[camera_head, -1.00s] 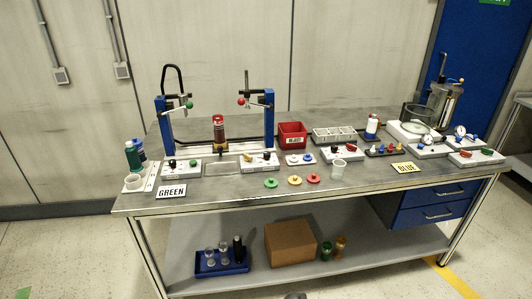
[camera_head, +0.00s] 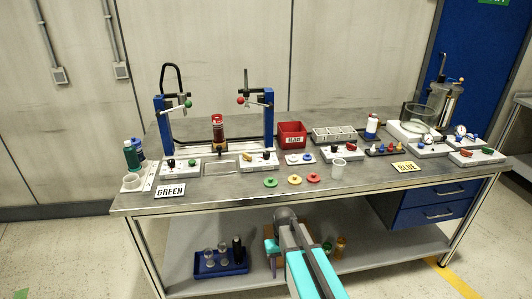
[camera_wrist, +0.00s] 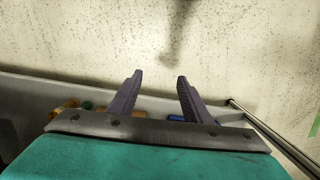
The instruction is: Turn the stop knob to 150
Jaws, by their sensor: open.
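Several white control panels with small knobs stand along the bench. One at the left (camera_head: 181,166) has black and green knobs, one near the middle (camera_head: 259,160) has yellow and black ones, and one further right (camera_head: 338,153) has black and red ones. The knobs are too small to read, and I cannot tell which is the stop knob. My gripper (camera_wrist: 157,85) is open and empty in the wrist view, with both fingers apart. In the head view my turquoise arm rises in front of the bench, below the tabletop edge; its fingertips are not clear there.
The metal bench (camera_head: 225,190) has a lower shelf with a blue tray (camera_head: 208,269) and bottles. Coloured discs (camera_head: 295,180) and a white cup (camera_head: 338,166) lie near the front edge. Blue posts (camera_head: 268,122) stand at the back left. A glass vessel (camera_head: 418,117) is at right.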

